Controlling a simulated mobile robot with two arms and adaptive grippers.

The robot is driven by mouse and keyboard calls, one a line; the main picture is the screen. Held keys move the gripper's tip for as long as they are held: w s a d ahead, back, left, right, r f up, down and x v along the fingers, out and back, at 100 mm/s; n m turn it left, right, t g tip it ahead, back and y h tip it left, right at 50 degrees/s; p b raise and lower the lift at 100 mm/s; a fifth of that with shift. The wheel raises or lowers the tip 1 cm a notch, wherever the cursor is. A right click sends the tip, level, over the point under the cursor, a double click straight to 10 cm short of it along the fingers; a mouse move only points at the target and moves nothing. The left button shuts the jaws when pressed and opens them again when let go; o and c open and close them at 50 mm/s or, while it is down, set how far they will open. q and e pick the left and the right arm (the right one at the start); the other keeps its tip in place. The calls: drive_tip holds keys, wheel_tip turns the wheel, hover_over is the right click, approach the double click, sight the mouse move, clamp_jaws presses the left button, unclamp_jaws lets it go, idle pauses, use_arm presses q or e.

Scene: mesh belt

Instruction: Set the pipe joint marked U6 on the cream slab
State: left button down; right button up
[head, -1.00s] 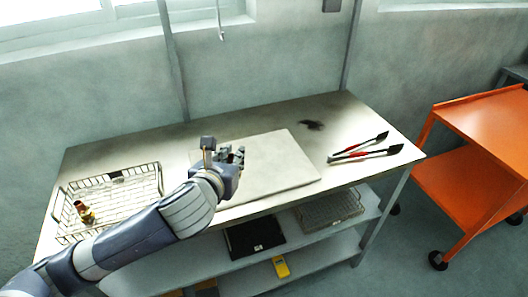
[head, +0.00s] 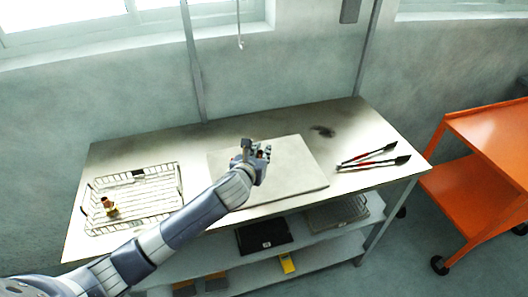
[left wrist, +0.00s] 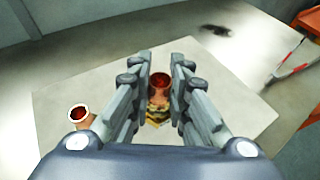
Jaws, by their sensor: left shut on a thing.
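The cream slab (head: 300,165) lies flat on the metal table, and also fills the middle of the left wrist view (left wrist: 215,85). My left gripper (head: 262,153) is over the slab. In the left wrist view its fingers (left wrist: 160,88) are shut on a copper-and-brass pipe joint (left wrist: 159,90); its mark is not readable, and whether it touches the slab is unclear. A second copper pipe joint (left wrist: 80,117) appears on the slab, left of the fingers; the head view does not show it clearly. My right gripper is not in view.
A wire basket (head: 180,190) at the table's left holds another copper-and-brass joint (head: 109,207). Red-handled tongs (head: 370,160) lie right of the slab. An orange cart (head: 490,135) stands to the right. The slab's right part is clear.

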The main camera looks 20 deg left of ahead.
use_arm(q)
drive_tip(key=w, duration=0.3)
drive_tip(key=shift+w+f, duration=0.1)
drive_tip(key=shift+w, duration=0.25)
drive_tip(key=shift+w+f, duration=0.1)
wheel_tip(320, 180, down, 2)
drive_tip(key=shift+f+p, duration=0.15)
drive_tip(key=shift+p, duration=0.35)
drive_tip(key=shift+a+f, duration=0.1)
drive_tip(key=shift+f, duration=0.45)
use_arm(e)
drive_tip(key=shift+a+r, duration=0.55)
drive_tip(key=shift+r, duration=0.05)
use_arm(q)
drive_tip(key=c, duration=1.5)
unclamp_jaws()
drive_tip(key=shift+f, duration=0.1)
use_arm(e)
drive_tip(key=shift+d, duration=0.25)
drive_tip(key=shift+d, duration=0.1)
